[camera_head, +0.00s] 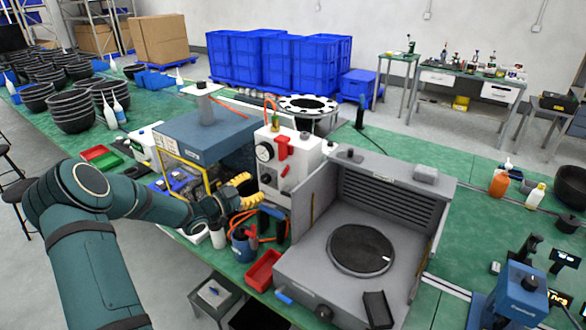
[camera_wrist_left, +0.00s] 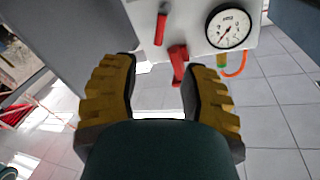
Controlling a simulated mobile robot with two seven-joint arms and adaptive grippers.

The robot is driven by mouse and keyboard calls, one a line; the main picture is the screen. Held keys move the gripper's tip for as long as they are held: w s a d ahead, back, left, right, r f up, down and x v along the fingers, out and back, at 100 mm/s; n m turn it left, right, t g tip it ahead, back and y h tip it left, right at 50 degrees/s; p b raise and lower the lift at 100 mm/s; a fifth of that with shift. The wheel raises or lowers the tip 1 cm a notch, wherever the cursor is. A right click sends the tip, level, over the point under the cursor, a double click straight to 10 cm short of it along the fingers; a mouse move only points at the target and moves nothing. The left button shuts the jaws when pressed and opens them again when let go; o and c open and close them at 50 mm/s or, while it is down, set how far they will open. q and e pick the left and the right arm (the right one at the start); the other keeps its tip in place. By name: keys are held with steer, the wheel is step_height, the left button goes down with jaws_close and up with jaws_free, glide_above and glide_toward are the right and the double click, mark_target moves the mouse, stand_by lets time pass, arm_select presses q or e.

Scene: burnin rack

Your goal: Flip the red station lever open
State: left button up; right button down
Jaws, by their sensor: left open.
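The white station box (camera_head: 268,165) stands on the green bench with a round gauge on its front. Two red parts show on that front: an upper red lever (camera_head: 282,148) and a smaller, lower red handle (camera_head: 286,170). In the left wrist view, which looks turned over, the lever (camera_wrist_left: 178,62) lies ahead of the gap between the fingers and the handle (camera_wrist_left: 160,28) is farther up. My left gripper (camera_head: 246,190) has yellow ribbed fingers, spread apart and empty in the wrist view (camera_wrist_left: 157,65). It is near the station's front, apart from the lever. My right gripper is not in view.
A grey open-topped machine with a dark round plate (camera_head: 361,249) stands right of the station. A blue-topped unit (camera_head: 205,135) stands to its left. A blue cup of tools (camera_head: 243,246) and a red bin (camera_head: 263,270) sit below my gripper. Orange hose (camera_wrist_left: 238,66) hangs beside the gauge.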

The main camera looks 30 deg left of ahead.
mark_target(284, 172)
arm_select(q)
steer(key=x, duration=1.3)
steer(key=shift+p, duration=0.4)
jaws_close()
